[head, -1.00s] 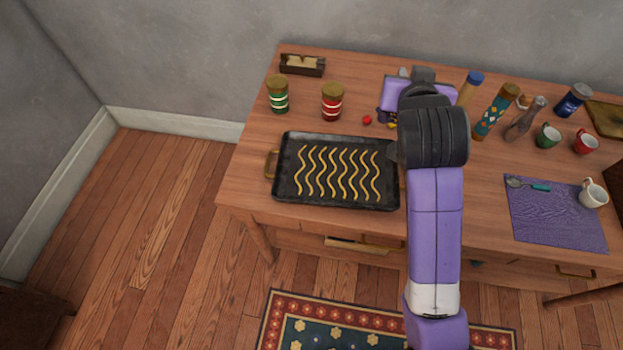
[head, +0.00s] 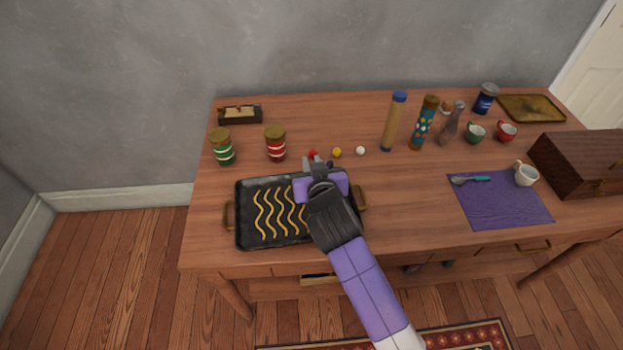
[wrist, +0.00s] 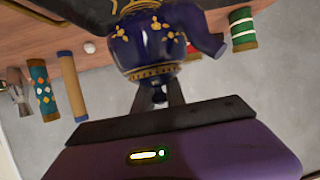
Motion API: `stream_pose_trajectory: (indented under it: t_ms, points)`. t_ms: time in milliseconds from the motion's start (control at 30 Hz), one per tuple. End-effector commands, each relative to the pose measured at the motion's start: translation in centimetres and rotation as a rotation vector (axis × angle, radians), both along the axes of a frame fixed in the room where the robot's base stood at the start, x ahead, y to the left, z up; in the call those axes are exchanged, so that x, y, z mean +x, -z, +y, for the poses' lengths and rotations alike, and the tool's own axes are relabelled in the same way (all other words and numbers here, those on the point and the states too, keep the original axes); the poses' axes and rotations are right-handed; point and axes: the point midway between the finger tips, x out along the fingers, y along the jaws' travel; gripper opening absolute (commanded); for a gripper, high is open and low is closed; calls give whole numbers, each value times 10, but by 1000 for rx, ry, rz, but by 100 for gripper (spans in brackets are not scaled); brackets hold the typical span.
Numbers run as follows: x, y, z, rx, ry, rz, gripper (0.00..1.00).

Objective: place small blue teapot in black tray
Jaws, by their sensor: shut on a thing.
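The small blue teapot (wrist: 150,45) is dark blue with gold flowers and fills the upper middle of the wrist view. My gripper (wrist: 160,97) is shut on its knob at the lid. In the head view my gripper (head: 316,168) is over the back right part of the black tray (head: 238,226), and it and my arm hide nearly all of the teapot. The tray has wavy yellow lines and brass handles. Its dark edge also shows behind the teapot in the wrist view (wrist: 67,18). I cannot tell the teapot's height above it.
A green jar (head: 222,148) and a red jar (head: 275,144) stand behind the tray. Small red, yellow (head: 337,152) and white (head: 360,151) balls lie near its back right. Tall cylinders (head: 394,121) stand further right. A purple mat (head: 500,208) lies at right. Table between is clear.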

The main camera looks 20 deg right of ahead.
Motion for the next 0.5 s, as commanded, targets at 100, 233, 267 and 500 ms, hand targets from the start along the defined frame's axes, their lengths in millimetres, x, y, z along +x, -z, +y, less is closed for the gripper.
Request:
stream_pose_trajectory:
  t_ms: [100, 233, 267, 500]
  points:
    - [0, 11, 0, 0, 0, -1, 0]
    - [0, 21, 0, 0, 1, 1, 0]
    - [0, 26, 0, -1, 0, 1, 0]
    - [0, 54, 0, 0, 0, -1, 0]
